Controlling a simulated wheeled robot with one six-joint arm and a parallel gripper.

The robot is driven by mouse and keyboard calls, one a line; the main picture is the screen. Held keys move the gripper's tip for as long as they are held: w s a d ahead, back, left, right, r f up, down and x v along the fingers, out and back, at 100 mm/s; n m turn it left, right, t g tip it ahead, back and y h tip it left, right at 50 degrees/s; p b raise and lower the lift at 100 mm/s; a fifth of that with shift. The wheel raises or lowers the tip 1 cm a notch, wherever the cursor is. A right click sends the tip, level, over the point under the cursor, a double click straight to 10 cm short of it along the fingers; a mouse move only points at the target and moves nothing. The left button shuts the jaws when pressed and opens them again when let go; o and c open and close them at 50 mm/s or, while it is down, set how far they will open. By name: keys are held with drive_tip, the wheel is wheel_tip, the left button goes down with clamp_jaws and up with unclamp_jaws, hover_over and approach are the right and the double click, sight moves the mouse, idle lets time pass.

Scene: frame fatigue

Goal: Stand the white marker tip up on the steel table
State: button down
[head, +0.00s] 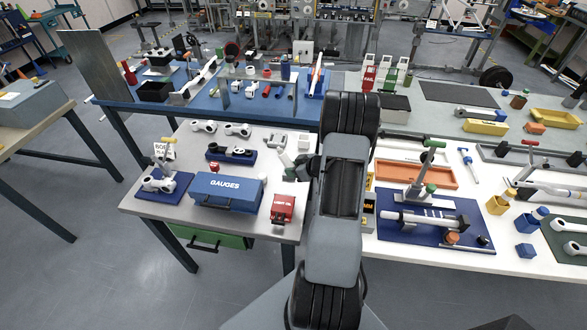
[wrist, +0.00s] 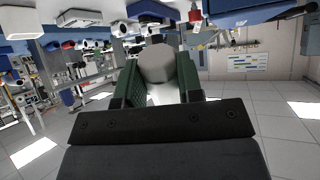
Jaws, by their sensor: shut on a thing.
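My gripper (wrist: 158,78) shows in the wrist view, its two dark green fingers shut on a pale grey-white round-ended thing, which I take to be the white marker (wrist: 155,62). I see it nearly end-on, so its tip and full length are hidden. In the head view my arm covers most of the gripper. A pale slanted cylinder shows just left of the arm there, but I cannot tell whether it is the held marker. The steel table (head: 142,204) is the grey-topped one left of my arm. I cannot tell whether the marker touches it.
On the steel table are a blue GAUGES box (head: 226,190), a red box (head: 282,208), a blue fixture with white rings (head: 165,187) and a dark blue tray (head: 231,155). A white bench (head: 440,258) with fixtures lies right of my arm. Bare steel shows at the table's front left.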

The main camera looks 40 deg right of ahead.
drive_tip(key=shift+r, duration=0.2)
wheel_tip(320, 180, down, 10)
drive_tip(key=b, duration=0.6)
drive_tip(key=shift+s+f, duration=0.1)
drive_tip(key=shift+f+b, duration=0.8)
drive_tip(key=shift+f, duration=0.05)
idle(0.5)
drive_tip(key=c, duration=0.7)
unclamp_jaws()
drive_tip(key=shift+d, duration=0.1)
drive_tip(key=shift+f, duration=0.1)
drive_tip(key=shift+a, duration=0.2)
